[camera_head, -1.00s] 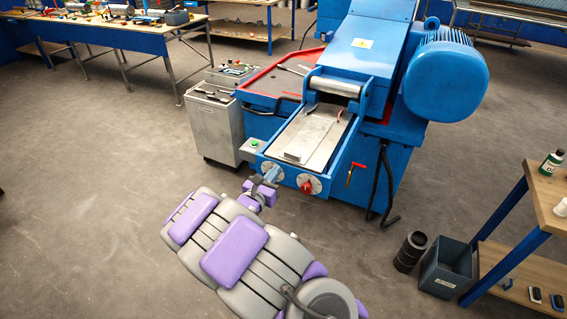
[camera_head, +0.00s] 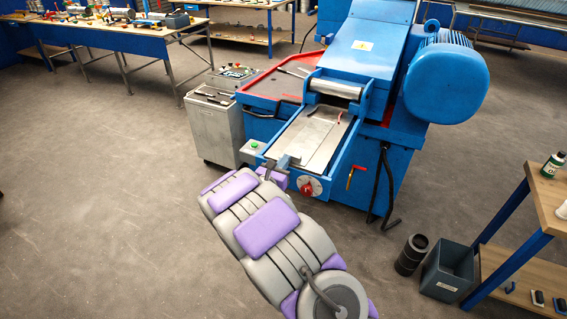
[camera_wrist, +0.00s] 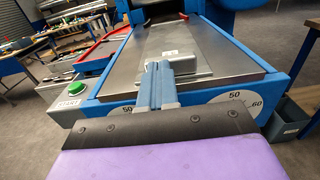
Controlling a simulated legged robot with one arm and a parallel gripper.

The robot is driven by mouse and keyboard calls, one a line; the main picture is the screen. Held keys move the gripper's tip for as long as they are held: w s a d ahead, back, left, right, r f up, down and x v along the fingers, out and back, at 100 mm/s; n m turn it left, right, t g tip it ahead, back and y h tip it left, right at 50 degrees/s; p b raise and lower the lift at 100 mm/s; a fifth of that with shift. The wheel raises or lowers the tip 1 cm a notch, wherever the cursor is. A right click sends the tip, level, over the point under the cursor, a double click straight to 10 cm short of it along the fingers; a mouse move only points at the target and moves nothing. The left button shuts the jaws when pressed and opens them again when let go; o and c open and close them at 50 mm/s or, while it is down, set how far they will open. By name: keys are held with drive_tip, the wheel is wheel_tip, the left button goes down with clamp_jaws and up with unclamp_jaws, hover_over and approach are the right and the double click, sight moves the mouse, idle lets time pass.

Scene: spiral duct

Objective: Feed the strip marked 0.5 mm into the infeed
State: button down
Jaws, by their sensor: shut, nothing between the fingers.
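The infeed is the flat metal table of the blue machine (camera_head: 345,175), leading up to a silver roller (camera_head: 335,88). A grey metal strip (camera_head: 316,138) lies flat on this table; in the wrist view a long grey strip (camera_wrist: 188,38) runs toward the roller end. A small white label (camera_wrist: 170,53) shows on a raised metal piece near my fingertips, but its print is too small to read. I cannot tell which strip is marked 0.5 mm. My gripper (camera_wrist: 158,68) is shut and empty, just above the table's near edge; it also shows in the head view (camera_head: 284,162).
A dial with a red knob (camera_head: 309,187) and a green button box (camera_head: 253,147) are on the machine's front. A red-rimmed tray (camera_head: 280,88) and a grey cabinet (camera_head: 216,125) stand left. A bin (camera_head: 447,268) and wooden bench (camera_head: 550,195) are right. Floor at left is clear.

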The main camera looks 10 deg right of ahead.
sight(293, 150)
drive_tip(key=shift+p+x, duration=0.55)
drive_tip(key=shift+x, duration=0.85)
drive_tip(key=shift+p+x, duration=0.3)
drive_tip(key=shift+x, duration=1.75)
drive_tip(key=shift+f, duration=0.1)
